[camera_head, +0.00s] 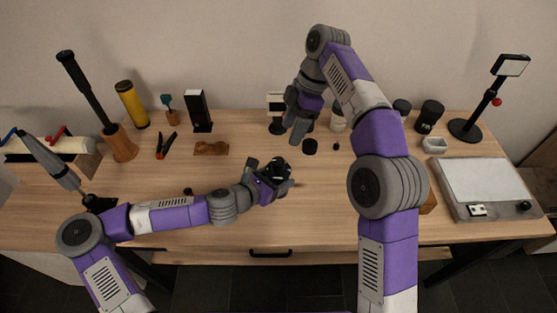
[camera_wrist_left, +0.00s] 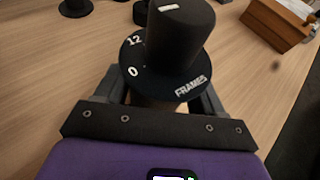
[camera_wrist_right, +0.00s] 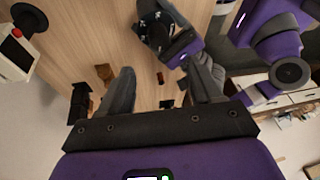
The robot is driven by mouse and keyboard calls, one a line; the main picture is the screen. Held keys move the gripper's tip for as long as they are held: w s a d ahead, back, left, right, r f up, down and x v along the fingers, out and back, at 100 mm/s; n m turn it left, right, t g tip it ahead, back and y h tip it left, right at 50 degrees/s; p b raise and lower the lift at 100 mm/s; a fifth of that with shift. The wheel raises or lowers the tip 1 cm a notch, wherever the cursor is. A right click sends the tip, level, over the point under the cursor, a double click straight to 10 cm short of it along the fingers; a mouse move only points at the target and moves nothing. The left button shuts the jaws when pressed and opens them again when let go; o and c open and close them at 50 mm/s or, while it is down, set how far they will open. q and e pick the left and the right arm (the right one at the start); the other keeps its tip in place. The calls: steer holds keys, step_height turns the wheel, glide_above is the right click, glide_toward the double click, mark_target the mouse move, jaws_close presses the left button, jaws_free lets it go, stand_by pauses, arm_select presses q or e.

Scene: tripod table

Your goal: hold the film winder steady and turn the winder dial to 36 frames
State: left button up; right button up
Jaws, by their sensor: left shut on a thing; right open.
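The film winder (camera_head: 279,167) stands near the middle of the table, a black round body with a knob. In the left wrist view its black dial plate (camera_wrist_left: 187,90) shows white marks 0, 12 and FRAMES; a tall dark knob (camera_wrist_left: 181,38) with a pale line on top rises from it. My left gripper (camera_head: 273,179) is shut around the winder below the dial plate. My right gripper (camera_head: 293,129) is open and empty, above and behind the winder, apart from it. The right wrist view shows the winder (camera_wrist_right: 156,30) beyond the fingers. The rest of the dial scale is hidden by the knob.
A small black cap (camera_head: 310,146) lies behind the winder. A screen on a stand (camera_head: 276,104) stands at the back. A wooden piece (camera_head: 211,148) lies to the left, a light panel (camera_head: 483,186) to the right. The table front is clear.

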mark_target(279, 160)
steer(key=n, duration=0.3)
steer(key=shift+d+n, duration=0.2)
steer(key=shift+n, duration=0.2)
steer(key=x, duration=1.2)
steer(key=shift+a+r, duration=0.1)
steer(key=shift+a, duration=0.05)
steer(key=c, duration=1)
steer(key=shift+c, duration=0.2)
